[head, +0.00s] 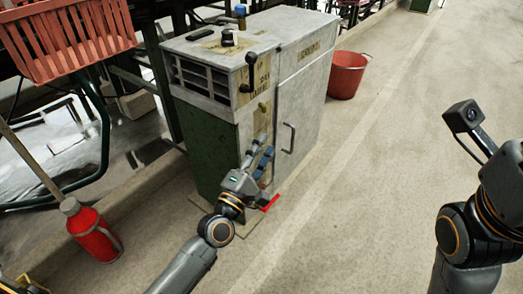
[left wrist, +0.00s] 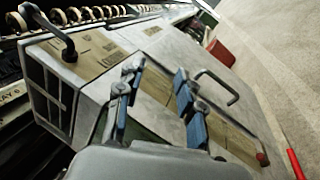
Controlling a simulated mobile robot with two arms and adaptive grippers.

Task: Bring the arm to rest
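My left gripper (head: 264,158) is in front of the grey and green machine cabinet (head: 310,95), by the narrow panel left of its door. In the left wrist view its two blue-padded fingers (left wrist: 157,100) stand apart with nothing between them. The cabinet front (left wrist: 150,85) lies beyond them; I cannot tell whether they touch it. My right arm (head: 465,230) is at the right edge of the head view, over open floor. Its gripper is out of the picture.
The cabinet carries a crank lever (head: 251,72) and a door handle (head: 289,138). A red bucket (head: 347,75) stands behind it. A red basket (head: 65,40) and a red flask (head: 90,230) are at left. The floor at right (head: 395,130) is clear.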

